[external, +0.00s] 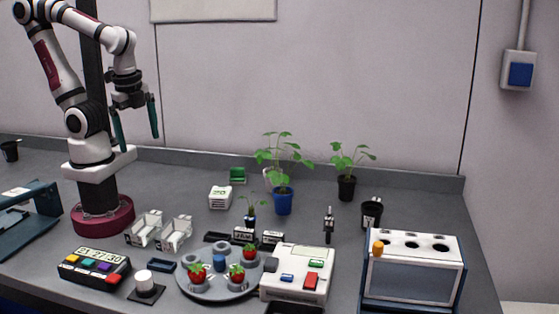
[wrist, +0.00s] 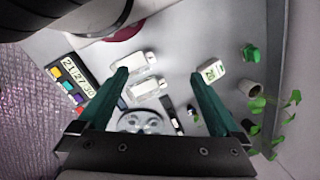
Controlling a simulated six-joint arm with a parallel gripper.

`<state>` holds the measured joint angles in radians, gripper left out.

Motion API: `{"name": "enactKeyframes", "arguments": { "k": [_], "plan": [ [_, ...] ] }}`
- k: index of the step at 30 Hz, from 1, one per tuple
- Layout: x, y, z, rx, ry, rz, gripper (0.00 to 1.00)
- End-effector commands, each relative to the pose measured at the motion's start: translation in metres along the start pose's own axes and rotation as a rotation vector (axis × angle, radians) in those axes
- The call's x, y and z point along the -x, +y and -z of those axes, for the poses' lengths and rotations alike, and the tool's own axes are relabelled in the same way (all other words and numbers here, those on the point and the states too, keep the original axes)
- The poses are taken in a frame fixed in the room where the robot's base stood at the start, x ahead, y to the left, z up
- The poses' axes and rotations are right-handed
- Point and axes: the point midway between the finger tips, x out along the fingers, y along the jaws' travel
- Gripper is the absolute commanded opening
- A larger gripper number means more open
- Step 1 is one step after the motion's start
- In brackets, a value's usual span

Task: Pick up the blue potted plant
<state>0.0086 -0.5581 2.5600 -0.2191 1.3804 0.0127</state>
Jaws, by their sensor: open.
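The blue potted plant (external: 283,201) stands upright at the back middle of the counter, with leafy green stems above its blue pot. A smaller seedling in a dark blue pot (external: 249,221) stands in front of it to the left. My gripper (external: 137,136) is raised high at the left, well away from both plants, its green fingers pointing down. In the wrist view my gripper (wrist: 159,74) is open with nothing held between the fingers. Green leaves (wrist: 288,100) show at the right edge there; I cannot tell which plant they belong to.
A plant in a black pot (external: 346,188) stands right of the blue one, with a black cup (external: 371,213) nearby. A round grey tray (external: 220,293) with strawberries, a white device (external: 298,273) and a rack (external: 412,272) fill the front. White holders (external: 160,230) stand below my gripper.

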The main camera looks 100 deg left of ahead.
Motion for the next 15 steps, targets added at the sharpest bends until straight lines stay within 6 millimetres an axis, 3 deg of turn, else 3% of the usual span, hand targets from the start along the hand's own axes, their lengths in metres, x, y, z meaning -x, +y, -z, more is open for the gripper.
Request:
{"name": "enactKeyframes", "arguments": {
  "k": [5,8,10,11,13,15],
  "plan": [
    [-0.002,0.004,0.002,0.058,-0.013,-0.048,1.0],
    [-0.012,0.019,0.022,0.386,-0.067,-0.302,1.0],
    [-0.019,0.02,0.056,0.789,-0.112,-0.587,1.0],
    [-0.022,0.012,0.074,0.984,-0.127,-0.72,1.0],
    [-0.035,-0.028,0.112,1.437,-0.148,-1.023,1.0],
    [-0.057,-0.088,0.131,1.851,-0.149,-1.306,1.0]
  ]
}}
